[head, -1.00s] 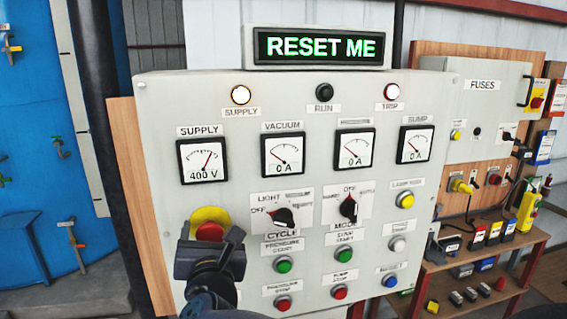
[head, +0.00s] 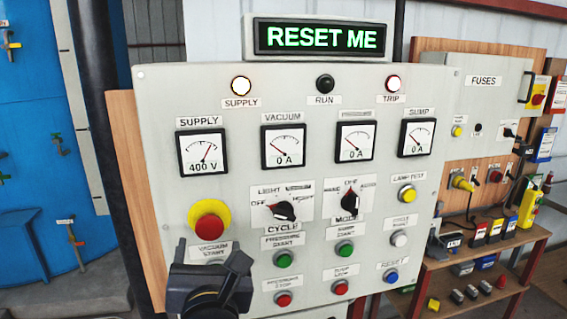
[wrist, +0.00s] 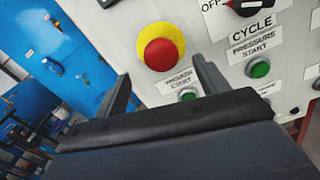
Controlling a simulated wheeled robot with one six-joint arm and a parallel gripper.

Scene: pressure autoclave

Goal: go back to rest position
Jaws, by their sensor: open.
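My gripper (head: 212,262) is in front of the lower left of the grey control panel (head: 330,240), below the red emergency stop button (head: 209,228) on its yellow ring. In the wrist view my gripper (wrist: 158,85) is open and empty, its two fingers apart. The red button (wrist: 160,54) shows just beyond the fingers, apart from them. My gripper partly covers the vacuum start label and hides what lies below it in the head view; a green button (wrist: 187,95) shows between the fingers in the wrist view.
A green sign (head: 321,38) reads "RESET ME" above the panel. The supply lamp (head: 241,85) and trip lamp (head: 393,83) are lit. A blue vessel (head: 45,150) stands at left. A wooden shelf (head: 490,255) with several small items stands at right.

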